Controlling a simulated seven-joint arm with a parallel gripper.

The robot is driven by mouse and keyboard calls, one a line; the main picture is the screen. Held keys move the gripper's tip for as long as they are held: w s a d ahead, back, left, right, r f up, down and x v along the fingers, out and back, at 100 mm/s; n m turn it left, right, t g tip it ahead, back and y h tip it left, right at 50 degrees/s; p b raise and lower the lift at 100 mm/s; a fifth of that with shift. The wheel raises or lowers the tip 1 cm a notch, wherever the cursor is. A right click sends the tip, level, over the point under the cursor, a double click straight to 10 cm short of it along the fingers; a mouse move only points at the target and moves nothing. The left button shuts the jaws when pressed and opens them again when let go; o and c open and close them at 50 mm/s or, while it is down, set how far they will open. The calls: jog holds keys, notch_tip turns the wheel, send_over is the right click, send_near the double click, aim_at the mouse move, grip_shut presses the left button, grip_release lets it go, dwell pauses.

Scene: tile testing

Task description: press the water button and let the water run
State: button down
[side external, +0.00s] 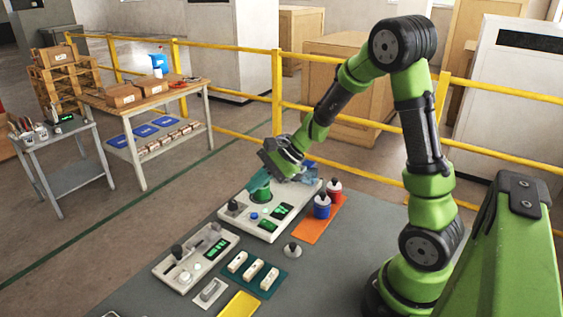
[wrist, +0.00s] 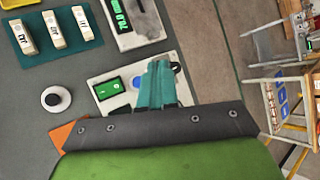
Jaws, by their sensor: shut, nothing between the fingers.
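The white test panel (side external: 247,226) lies on the grey table, with a lit green display (side external: 283,211) and a blue button (side external: 254,216). I cannot tell which of its buttons is the water button. My gripper (side external: 258,184) is above the panel's left-middle part, its teal fingers pointing down and together with nothing between them. In the wrist view the shut fingers (wrist: 160,66) cover part of the panel (wrist: 111,100), and a small blue button (wrist: 137,82) shows beside them. Whether the fingertips touch anything is hidden. I see no running water.
A second white device (side external: 168,268) with a display stands nearer the front. Beside it are a teal mat with white tiles (side external: 254,268) and a black-knobbed disc (side external: 292,249). Blue (side external: 322,208) and red (side external: 335,188) containers stand on an orange mat (side external: 312,232) right of the panel.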

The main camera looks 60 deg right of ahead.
send_over(258, 217)
jog(key=shift+d+f, duration=0.1)
jog(key=shift+f, duration=2.75)
jog(key=shift+f, duration=0.4)
jog(key=shift+f, duration=0.45)
jog(key=shift+r, duration=0.1)
dwell(0.5)
jog(key=shift+r, duration=0.8)
jog(key=shift+r, duration=0.1)
notch_tip(258, 217, up, 5)
jog(key=shift+f, duration=0.1)
